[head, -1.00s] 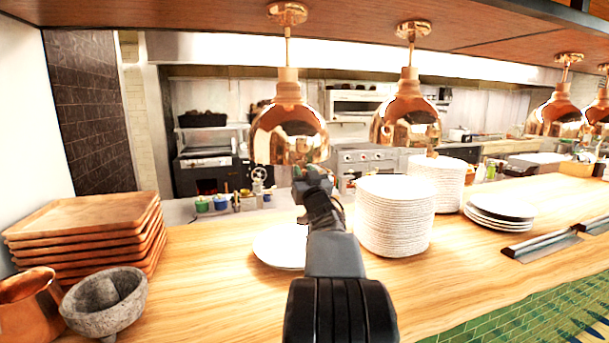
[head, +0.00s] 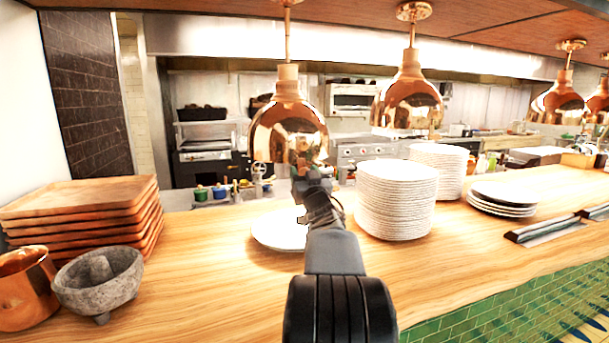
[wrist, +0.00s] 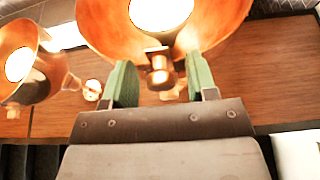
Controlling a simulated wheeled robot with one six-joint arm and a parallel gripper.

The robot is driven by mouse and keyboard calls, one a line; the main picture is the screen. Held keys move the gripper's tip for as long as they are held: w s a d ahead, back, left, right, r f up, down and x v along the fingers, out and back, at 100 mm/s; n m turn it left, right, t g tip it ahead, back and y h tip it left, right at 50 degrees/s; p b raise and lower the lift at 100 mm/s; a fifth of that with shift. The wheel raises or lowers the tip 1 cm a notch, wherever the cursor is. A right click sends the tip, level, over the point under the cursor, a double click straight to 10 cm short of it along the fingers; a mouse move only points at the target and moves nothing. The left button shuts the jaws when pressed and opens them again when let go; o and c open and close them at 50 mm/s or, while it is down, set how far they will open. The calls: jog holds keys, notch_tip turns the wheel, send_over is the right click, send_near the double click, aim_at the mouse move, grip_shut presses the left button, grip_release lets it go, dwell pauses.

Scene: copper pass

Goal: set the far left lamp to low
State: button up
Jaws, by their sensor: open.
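The far left lamp (head: 288,130) is a copper dome hanging on a rod above the counter. In the wrist view its copper shade (wrist: 95,22) fills the top, with a lit bulb (wrist: 160,8) inside. A small brass knob (wrist: 158,72) hangs below the shade's rim. My gripper (head: 310,178) is at the lamp's lower edge in the head view, its fingertips hard to make out there. In the wrist view my gripper (wrist: 161,82) is open, with one green finger on each side of the knob and gaps visible. I cannot read the knob's setting.
Another copper lamp (head: 408,100) hangs to the right, with more beyond. Below are a white plate (head: 275,232) and tall plate stacks (head: 396,205). Wooden trays (head: 80,215), a stone mortar (head: 98,285) and a copper pot (head: 22,290) stand at left.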

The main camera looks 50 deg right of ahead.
jog(key=shift+s, duration=0.1)
jog(key=b+v, duration=0.3)
jog(key=v, duration=1)
jog(key=shift+s+a+f, duration=0.2)
jog(key=shift+s, duration=0.05)
